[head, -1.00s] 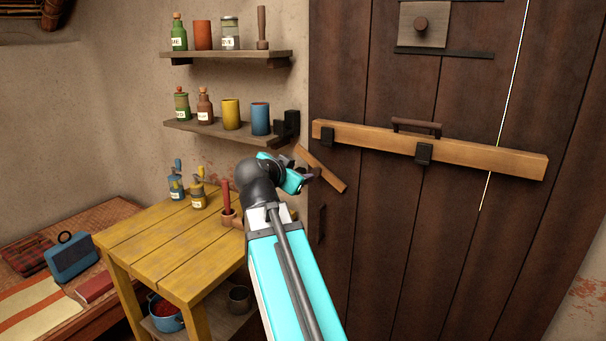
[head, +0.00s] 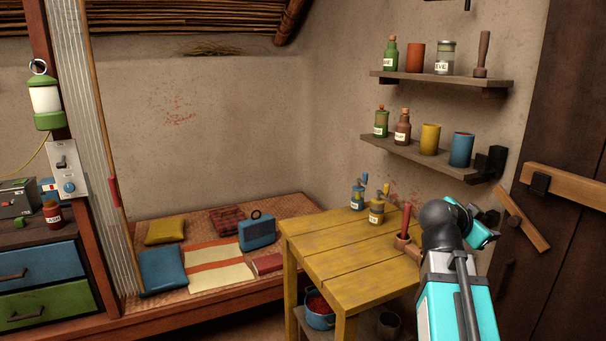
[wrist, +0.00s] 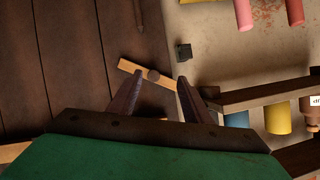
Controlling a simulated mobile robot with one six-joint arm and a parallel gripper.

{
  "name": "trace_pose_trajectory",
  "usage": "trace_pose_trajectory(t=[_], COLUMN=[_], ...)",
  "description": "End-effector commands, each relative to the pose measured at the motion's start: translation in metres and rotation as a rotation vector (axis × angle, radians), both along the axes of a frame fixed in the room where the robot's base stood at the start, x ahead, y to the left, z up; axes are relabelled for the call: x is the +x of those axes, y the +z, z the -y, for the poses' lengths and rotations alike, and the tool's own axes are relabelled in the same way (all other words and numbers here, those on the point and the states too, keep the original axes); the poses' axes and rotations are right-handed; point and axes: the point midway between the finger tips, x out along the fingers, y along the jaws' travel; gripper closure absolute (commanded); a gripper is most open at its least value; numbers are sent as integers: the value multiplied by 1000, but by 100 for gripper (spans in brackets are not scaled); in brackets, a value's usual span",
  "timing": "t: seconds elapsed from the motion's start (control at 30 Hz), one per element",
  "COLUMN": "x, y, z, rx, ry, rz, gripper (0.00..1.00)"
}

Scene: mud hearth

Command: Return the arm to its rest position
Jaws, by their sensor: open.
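My arm reaches up from the bottom right of the head view, with its cyan link in front of the yellow table's right side. My gripper (head: 490,218) is at its end, near the dark plank door (head: 533,270) and below the lower shelf's right end. In the wrist view my gripper (wrist: 155,100) shows two dark fingers spread apart with nothing between them. A short wooden bar (head: 522,220) hangs tilted just right of my gripper. It also shows beyond the fingertips in the wrist view (wrist: 133,69).
The lower shelf (head: 405,152) and upper shelf (head: 430,82) carry bottles and cups close above my arm. A low bed (head: 225,295) and blue-green drawers (head: 40,280) stand left.

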Motion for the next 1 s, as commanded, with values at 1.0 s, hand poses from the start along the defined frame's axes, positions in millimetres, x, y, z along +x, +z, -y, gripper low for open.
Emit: trace_pose_trajectory(t=[1.0], x=[6], y=[-304], z=[-83], rx=[179], ry=[130], rz=[-446], gripper=[55])
